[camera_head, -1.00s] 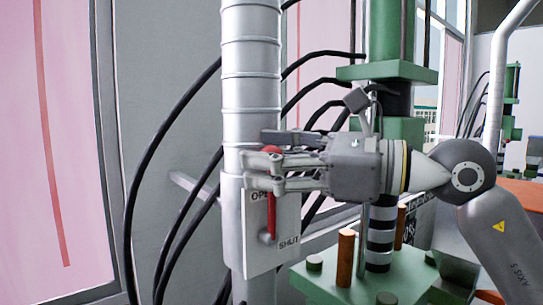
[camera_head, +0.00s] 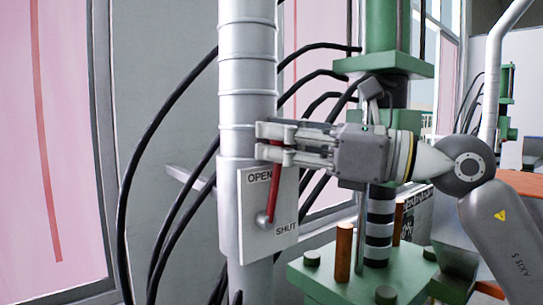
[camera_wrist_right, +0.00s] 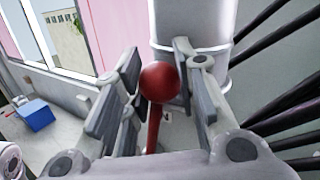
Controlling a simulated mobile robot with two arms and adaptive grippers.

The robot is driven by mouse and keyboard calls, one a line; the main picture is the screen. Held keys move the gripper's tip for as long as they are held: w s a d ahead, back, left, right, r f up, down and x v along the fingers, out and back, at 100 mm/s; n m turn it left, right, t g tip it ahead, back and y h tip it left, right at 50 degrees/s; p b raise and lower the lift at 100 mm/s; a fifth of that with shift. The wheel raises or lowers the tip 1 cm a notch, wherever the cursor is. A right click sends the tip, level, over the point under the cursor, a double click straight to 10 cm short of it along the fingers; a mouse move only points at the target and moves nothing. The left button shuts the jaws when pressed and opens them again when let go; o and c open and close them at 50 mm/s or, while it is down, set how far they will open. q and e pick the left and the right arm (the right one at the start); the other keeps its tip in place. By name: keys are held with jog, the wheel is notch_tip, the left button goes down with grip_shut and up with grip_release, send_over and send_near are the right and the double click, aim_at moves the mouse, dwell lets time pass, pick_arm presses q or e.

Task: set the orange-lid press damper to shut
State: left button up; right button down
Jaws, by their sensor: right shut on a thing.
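The damper is a white plate (camera_head: 250,225) marked OPEN at the top and SHUT at the lower right, fixed on a silver duct (camera_head: 247,100). Its red lever (camera_head: 273,195) turns on a grey pivot near the plate's lower middle and points up, tilted slightly right. My right gripper (camera_head: 268,143) comes in from the right with its fingers around the lever's top end. In the right wrist view the red ball knob (camera_wrist_right: 160,82) sits between the fingers. The knob is mostly hidden in the head view. My left gripper is not in view.
A green press (camera_head: 385,66) with a green base (camera_head: 350,285) and orange posts (camera_head: 343,250) stands right of the duct. Black hoses (camera_head: 150,150) curve behind the duct. A blue box (camera_wrist_right: 37,113) shows at left in the right wrist view.

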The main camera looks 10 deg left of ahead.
jog(key=shift+w+d+m, duration=0.15)
jog(key=shift+w+m, duration=0.05)
jog(key=shift+m, duration=0.1)
jog(key=c, duration=1.1)
grip_release()
jog(key=s+d+f, duration=0.1)
jog(key=s+d, duration=0.1)
jog(key=d, duration=1)
jog(key=shift+f, duration=0.3)
